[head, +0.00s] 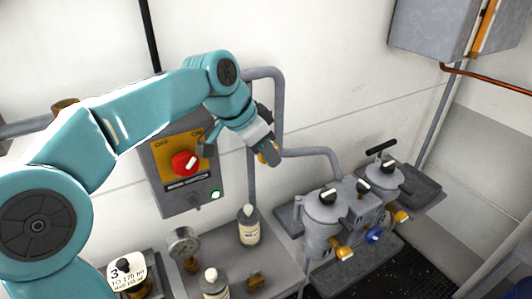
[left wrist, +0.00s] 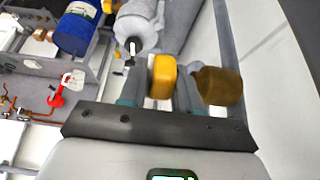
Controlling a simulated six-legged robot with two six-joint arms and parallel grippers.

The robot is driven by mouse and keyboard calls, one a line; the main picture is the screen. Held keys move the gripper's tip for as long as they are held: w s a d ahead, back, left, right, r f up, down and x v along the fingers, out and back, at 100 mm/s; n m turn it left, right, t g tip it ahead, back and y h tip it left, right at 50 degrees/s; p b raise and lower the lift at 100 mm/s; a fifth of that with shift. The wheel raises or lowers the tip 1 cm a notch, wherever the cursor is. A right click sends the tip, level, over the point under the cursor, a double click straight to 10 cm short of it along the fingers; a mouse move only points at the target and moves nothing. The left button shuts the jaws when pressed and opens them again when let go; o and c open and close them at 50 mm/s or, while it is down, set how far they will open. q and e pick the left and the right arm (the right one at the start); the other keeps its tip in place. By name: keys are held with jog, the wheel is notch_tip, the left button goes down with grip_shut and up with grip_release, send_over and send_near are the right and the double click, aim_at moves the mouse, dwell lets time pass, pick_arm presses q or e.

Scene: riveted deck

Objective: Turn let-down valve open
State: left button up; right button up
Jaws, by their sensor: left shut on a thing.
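My left gripper (head: 268,156) is in front of the wall, at the grey pipe right of the red switch. In the left wrist view the fingers of my left gripper (left wrist: 160,95) are shut on a yellow handle (left wrist: 162,80), one finger on each side. A brass-coloured round fitting (left wrist: 218,85) sits just right of the fingers. I take the yellow handle to be the let-down valve's, but no label shows. In the head view the gripper mostly hides it, with a small yellow part (head: 262,157) showing. My right gripper is not in view.
A switch box (head: 187,167) with a red knob is on the wall, left of the gripper. A grey pipe (head: 310,152) runs right towards that unit.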

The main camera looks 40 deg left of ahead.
pick_arm(q)
jog(key=o, duration=0.9)
jog(key=shift+r, duration=0.2)
jog(key=shift+o, duration=0.3)
jog(key=shift+f, duration=0.1)
jog(key=p+v, duration=0.2)
jog(key=v, duration=1.4)
jog(key=shift+s, duration=0.15)
